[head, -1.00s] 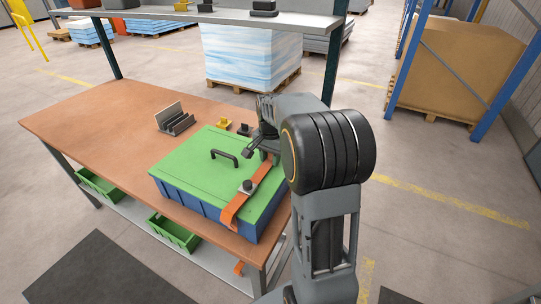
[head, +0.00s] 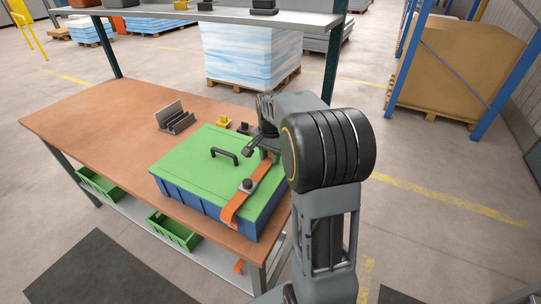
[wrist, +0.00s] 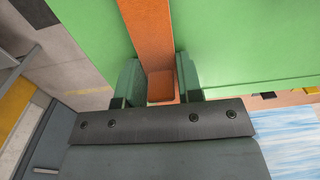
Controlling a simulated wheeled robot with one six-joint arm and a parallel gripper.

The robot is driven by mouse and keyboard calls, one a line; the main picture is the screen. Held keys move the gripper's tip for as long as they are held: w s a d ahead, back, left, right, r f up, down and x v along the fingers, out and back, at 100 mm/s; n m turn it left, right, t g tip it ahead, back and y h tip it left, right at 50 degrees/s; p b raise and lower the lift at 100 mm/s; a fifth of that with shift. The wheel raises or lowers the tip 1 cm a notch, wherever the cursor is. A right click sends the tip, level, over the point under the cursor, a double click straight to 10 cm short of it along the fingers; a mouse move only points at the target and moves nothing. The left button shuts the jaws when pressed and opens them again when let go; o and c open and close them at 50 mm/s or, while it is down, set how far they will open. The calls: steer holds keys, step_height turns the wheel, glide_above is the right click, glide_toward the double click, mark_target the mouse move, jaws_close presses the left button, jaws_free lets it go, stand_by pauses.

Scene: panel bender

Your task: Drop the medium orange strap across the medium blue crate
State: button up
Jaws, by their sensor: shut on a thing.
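The medium blue crate (head: 185,200) stands on the bench with a green lid (head: 190,165) on it. The medium orange strap (head: 239,208) lies across the right part of the lid, its near end hanging over the front side. A dark knob or buckle (head: 247,185) sits on the strap. My gripper (wrist: 161,88) is shut on the strap's far end, at the lid's far right edge; in the wrist view the strap (wrist: 170,30) runs from between the fingers over the green lid. In the head view my arm partly hides the gripper and the strap's far end.
A grey slotted holder (head: 175,120) and a small yellow item (head: 224,121) are behind the crate. The wooden bench top (head: 90,125) is clear at left. Green bins (head: 175,232) sit on the lower shelf.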

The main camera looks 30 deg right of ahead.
steer(key=o, duration=1)
steer(key=shift+s+a+f, duration=0.1)
steer(key=shift+s+f, duration=0.05)
steer(key=shift+f, duration=0.4)
step_height(320, 180, up, 15)
steer(key=s+a+f+n+t, duration=0.1)
steer(key=s+a+f+n, duration=0.2)
steer(key=s+a, duration=0.1)
steer(key=s+a+f+n+t, duration=0.1)
steer(key=s+a+f+n, duration=0.3)
steer(key=s, duration=0.3)
steer(key=s+a+f+n+t, duration=0.1)
steer(key=s+a+f+n, duration=0.2)
steer(key=s+a+n, duration=0.1)
steer(key=shift+s+a+f+t+p, duration=0.15)
steer(key=shift+s+a+f+p, duration=0.1)
steer(key=shift+s, duration=0.15)
steer(key=shift+s+a+f+t+p, duration=0.1)
steer(key=shift+s+a+t+p, duration=0.1)
steer(key=shift+s, duration=0.2)
